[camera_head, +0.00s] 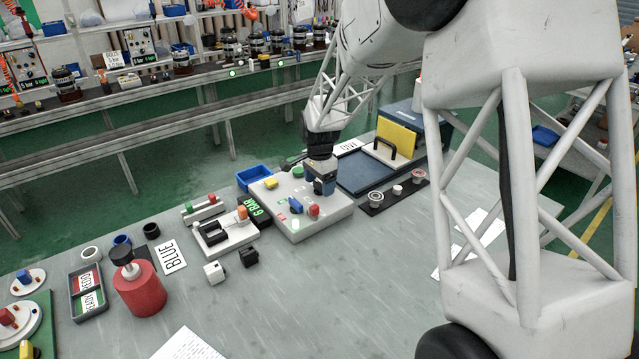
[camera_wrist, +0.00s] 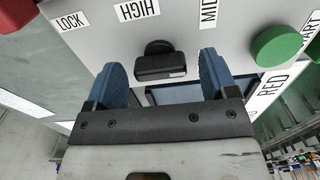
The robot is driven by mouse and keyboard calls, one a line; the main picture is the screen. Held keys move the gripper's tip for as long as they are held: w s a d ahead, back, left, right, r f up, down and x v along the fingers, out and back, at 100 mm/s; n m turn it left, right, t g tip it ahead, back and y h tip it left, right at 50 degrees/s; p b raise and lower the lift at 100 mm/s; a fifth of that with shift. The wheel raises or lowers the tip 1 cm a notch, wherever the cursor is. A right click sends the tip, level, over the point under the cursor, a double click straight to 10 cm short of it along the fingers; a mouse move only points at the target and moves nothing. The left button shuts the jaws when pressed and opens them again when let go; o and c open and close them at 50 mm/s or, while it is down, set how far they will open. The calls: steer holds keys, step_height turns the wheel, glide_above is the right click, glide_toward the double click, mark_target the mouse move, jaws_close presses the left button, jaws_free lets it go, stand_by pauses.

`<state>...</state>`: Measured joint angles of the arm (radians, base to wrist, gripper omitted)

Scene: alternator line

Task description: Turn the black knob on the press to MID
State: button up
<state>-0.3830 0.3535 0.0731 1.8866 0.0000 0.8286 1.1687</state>
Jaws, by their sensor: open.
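The press is a pale box (camera_head: 322,221) on the bench, under my gripper (camera_head: 322,188) in the head view. My gripper (camera_wrist: 161,65) is open, with one blue finger on each side of the knob and visible gaps between. I cannot tell the knob's setting. In the head view my gripper appears to hide the knob.
A green button (camera_wrist: 277,45) is right of the knob and a red one (camera_wrist: 16,14) at top left. Around the press are a blue bin (camera_head: 254,177), a grey fixture (camera_head: 226,236) and a dark pad with round parts (camera_head: 376,208). The front bench is mostly clear.

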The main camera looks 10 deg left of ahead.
steer(key=shift+f, duration=0.15)
steer(key=c, duration=0.9)
steer(key=shift+c, duration=0.2)
steer(key=shift+n, duration=0.4)
steer(key=n, duration=0.8)
